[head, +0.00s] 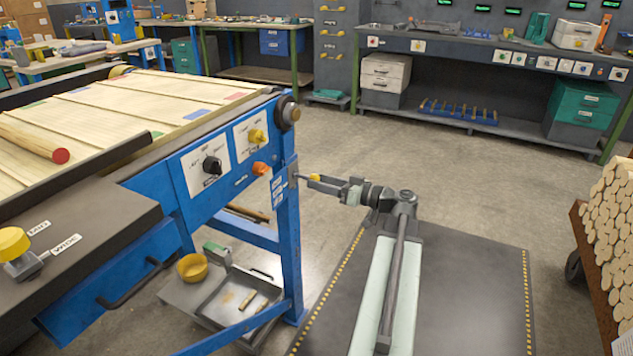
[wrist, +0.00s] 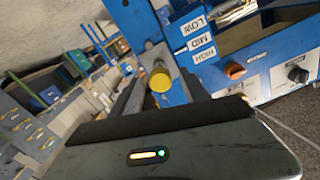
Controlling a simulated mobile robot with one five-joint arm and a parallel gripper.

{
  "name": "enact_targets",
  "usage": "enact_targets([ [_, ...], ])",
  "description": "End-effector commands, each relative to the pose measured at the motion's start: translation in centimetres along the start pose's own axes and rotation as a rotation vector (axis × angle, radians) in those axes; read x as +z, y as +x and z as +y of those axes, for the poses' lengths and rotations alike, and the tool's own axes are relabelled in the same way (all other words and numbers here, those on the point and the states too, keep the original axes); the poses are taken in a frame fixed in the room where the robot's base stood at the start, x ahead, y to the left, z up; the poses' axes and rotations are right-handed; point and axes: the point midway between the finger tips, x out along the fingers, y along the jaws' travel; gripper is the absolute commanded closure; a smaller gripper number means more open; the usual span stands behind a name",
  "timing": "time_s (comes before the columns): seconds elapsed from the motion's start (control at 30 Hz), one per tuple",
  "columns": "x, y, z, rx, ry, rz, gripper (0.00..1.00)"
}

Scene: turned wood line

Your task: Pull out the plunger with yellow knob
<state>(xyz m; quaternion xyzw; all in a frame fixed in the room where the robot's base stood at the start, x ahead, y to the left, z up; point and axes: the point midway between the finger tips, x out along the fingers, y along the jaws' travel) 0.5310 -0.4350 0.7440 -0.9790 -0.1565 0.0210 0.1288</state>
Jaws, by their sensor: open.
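A plunger with a yellow knob (head: 315,177) sticks out from the blue post of the machine, beside the small LOW, MID and HIGH labels. In the wrist view the yellow knob (wrist: 161,80) faces me, in front of a grey metal bracket. My gripper (head: 325,182) is open at the post, its dark fingers (wrist: 160,93) on either side of the knob. I cannot tell whether either finger touches it. A second yellow knob (head: 14,243) stands on a metal fitting at the lower left, beside MID and WIDE labels.
Close by on the blue machine are an orange button (head: 261,169), a black dial (head: 212,166) and a yellow dial (head: 256,136). A rack of cut logs (head: 610,220) stands at right. The floor behind is clear.

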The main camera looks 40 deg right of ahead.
Motion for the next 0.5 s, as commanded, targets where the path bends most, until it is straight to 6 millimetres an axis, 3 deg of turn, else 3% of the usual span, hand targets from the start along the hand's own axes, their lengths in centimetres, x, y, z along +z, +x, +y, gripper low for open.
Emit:
enact_targets([
  [0.23, 0.0, -4.8, 0.1, 0.004, 0.000, 0.001, 0.47],
  [0.5, 0.0, -6.0, 0.0, 0.001, 0.000, 0.000, 0.47],
])
